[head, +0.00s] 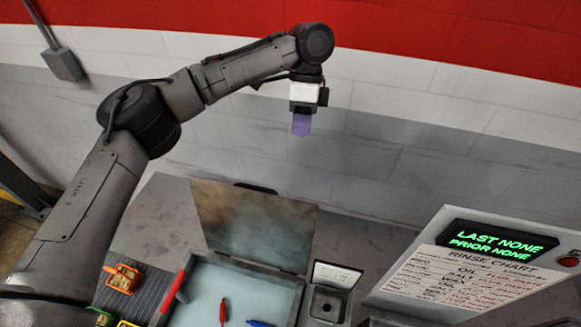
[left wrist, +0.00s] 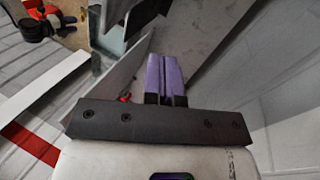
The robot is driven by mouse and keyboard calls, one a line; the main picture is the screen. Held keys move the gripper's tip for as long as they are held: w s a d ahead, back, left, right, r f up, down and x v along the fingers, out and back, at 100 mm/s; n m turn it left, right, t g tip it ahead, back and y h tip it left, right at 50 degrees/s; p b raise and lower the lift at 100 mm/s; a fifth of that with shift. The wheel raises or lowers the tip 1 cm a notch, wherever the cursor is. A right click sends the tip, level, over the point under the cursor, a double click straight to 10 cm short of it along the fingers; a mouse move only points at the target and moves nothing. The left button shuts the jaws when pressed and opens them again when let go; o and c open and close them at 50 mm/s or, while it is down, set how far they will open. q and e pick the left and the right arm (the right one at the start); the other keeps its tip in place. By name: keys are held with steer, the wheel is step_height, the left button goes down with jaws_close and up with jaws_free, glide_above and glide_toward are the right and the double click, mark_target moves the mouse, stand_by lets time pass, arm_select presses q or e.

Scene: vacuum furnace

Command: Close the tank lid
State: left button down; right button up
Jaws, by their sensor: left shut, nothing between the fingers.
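The tank (head: 298,302) is at the bottom centre of the head view, with pale blue inside and a dark rim. Its lid (head: 255,225), a flat grey-brown panel, stands open and raised along the tank's far edge. My left gripper (head: 301,126) has purple fingers pointing down, shut and empty. It appears high above and a little right of the lid, apart from it. In the left wrist view the purple fingers (left wrist: 165,78) are together with nothing between them. A grey panel beside them there may be the lid, but I cannot tell for sure. My right gripper is out of view.
A red pen (head: 222,312) and a blue pen (head: 259,323) show at the tank. A red bar (head: 172,291) lies along its left side. An orange basket (head: 124,278) stands left, a small grey box (head: 327,303) right. A display panel (head: 500,240) stands further right.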

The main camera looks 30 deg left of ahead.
arm_select(q)
steer(key=s+d+f+m, duration=0.2)
steer(key=s+d+f, duration=0.1)
steer(key=s+f, duration=0.5)
steer(key=shift+s+g, duration=0.4)
steer(key=shift+s, duration=0.4)
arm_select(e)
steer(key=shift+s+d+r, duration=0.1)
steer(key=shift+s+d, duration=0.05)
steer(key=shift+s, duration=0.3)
